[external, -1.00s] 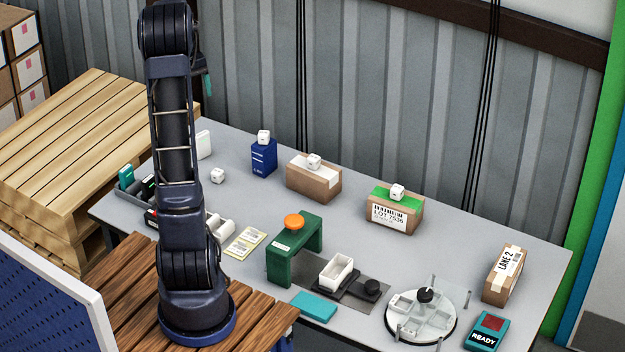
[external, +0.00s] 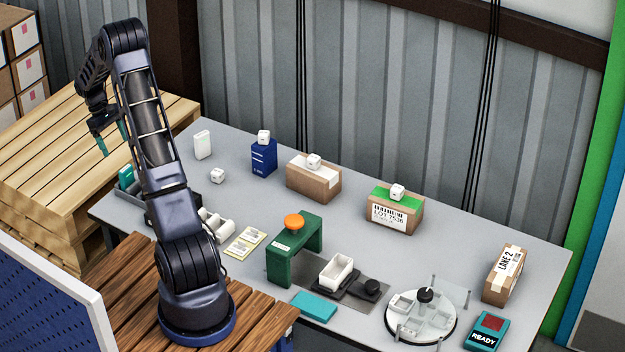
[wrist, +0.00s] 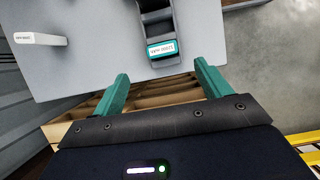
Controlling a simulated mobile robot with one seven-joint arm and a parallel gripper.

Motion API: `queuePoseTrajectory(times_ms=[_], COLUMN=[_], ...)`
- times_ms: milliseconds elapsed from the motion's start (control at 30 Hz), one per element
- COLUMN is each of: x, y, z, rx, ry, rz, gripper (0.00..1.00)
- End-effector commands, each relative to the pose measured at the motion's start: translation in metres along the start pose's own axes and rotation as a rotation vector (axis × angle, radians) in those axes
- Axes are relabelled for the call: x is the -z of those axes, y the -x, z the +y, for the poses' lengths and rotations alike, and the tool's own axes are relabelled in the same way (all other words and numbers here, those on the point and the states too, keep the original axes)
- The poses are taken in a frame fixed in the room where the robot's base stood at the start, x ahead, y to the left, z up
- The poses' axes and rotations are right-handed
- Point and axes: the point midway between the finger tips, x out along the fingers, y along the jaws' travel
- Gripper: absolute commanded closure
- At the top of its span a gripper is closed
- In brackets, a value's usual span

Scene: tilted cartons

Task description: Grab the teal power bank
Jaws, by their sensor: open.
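The teal power bank (external: 126,176) stands in a grey tray (external: 130,197) at the left end of the table. In the wrist view the teal power bank (wrist: 161,49) shows a white label and lies ahead of the fingers, roughly centred between them. My gripper (external: 114,140) has teal fingers and is above and to the left of the tray. It is open and empty. In the wrist view my gripper (wrist: 162,80) has its fingers spread wide, and neither touches the power bank. My arm hides part of the tray.
A white upright block (external: 203,144) stands on the table beyond the tray. Wooden pallets (external: 75,135) are stacked beside the table's left end, under the gripper. A blue box (external: 264,158) and a green stand (external: 294,247) are farther right.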

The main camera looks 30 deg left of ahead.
Motion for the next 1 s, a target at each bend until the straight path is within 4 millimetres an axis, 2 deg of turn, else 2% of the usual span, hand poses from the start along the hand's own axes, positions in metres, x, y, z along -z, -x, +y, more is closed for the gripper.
queuePoseTrajectory(times_ms=[400,733,1000], x=[0.003,0.003,0.003], y=[-0.050,-0.068,-0.103], z=[-0.003,-0.003,-0.003], rx=[0.001,0.000,0.001], ry=[0.006,0.006,0.005], rz=[-0.006,-0.005,-0.005], gripper=[0.24,0.24,0.24])
